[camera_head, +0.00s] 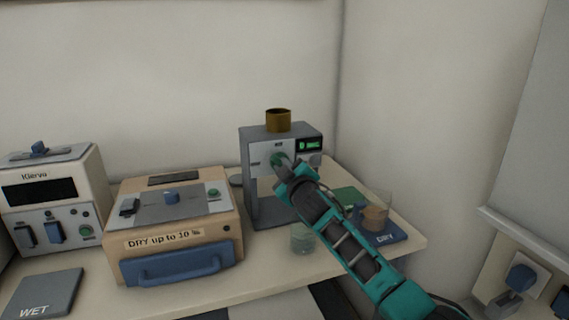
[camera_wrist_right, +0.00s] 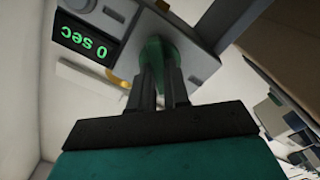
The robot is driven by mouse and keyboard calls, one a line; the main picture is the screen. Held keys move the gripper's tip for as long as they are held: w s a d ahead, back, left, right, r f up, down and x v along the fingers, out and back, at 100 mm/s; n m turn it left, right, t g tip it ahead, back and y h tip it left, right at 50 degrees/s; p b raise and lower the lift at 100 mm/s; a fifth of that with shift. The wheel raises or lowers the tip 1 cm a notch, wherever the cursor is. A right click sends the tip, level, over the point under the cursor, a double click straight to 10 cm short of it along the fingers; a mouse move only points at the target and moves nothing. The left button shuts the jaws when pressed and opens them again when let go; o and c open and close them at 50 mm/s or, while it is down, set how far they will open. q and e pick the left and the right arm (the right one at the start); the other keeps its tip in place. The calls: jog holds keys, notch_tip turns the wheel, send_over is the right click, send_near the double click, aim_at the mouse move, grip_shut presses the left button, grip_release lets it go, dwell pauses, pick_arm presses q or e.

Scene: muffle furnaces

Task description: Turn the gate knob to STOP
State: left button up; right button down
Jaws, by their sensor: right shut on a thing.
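The gate knob (camera_head: 277,159) is a green knob on the front face of the grey dispenser machine (camera_head: 262,186) at the back of the table. In the right wrist view the knob (camera_wrist_right: 157,52) sits between the fingers, and the display (camera_wrist_right: 82,38) reads "0 sec" upside down. My right gripper (camera_head: 286,165) is shut on the knob; its fingers (camera_wrist_right: 160,78) hide part of it. I cannot read the markings around the knob. My left gripper is not in view.
A glass beaker (camera_head: 302,239) stands below the machine's front. A cup with brown contents (camera_head: 375,215) stands on a blue mat (camera_head: 388,237) at right. A tan furnace (camera_head: 228,226) with a blue handle stands at left, beside a white device (camera_head: 90,190) and a grey "WET" mat (camera_head: 45,290).

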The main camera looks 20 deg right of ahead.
jog(key=n+p, duration=0.2)
jog(key=n, duration=0.7)
jog(key=shift+f, duration=0.15)
dwell(0.5)
jog(key=c, duration=1.1)
grip_release()
